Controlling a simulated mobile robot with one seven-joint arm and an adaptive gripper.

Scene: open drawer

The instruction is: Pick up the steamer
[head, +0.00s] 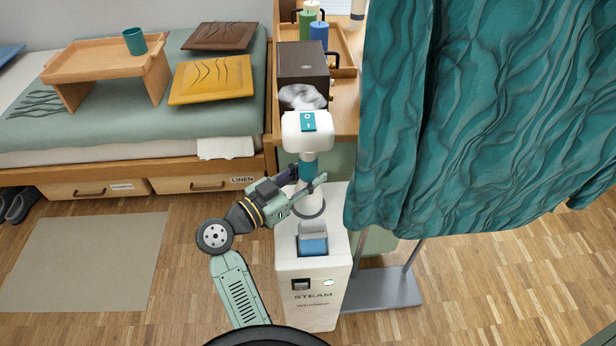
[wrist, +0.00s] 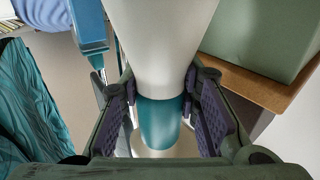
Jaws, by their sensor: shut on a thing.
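The steamer (head: 307,132) is upright, with a wide white head, a teal button panel and a teal band on its handle. Its lower end is at the dark ring on top of the white base unit (head: 314,283) marked STEAM; I cannot tell whether it is seated or just clear. My gripper (head: 307,182) comes from the left and is shut on the handle around the teal band. In the wrist view, the white steamer body (wrist: 160,45) and teal band (wrist: 160,122) lie between the two finger pads of my gripper (wrist: 162,110).
A teal curtain (head: 490,120) hangs close on the right, over a grey stand foot (head: 383,288). Behind are a wooden desk (head: 346,105) with a dark box (head: 303,62) and a grey cloth (head: 302,97). A bed (head: 120,130) with drawers stands left.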

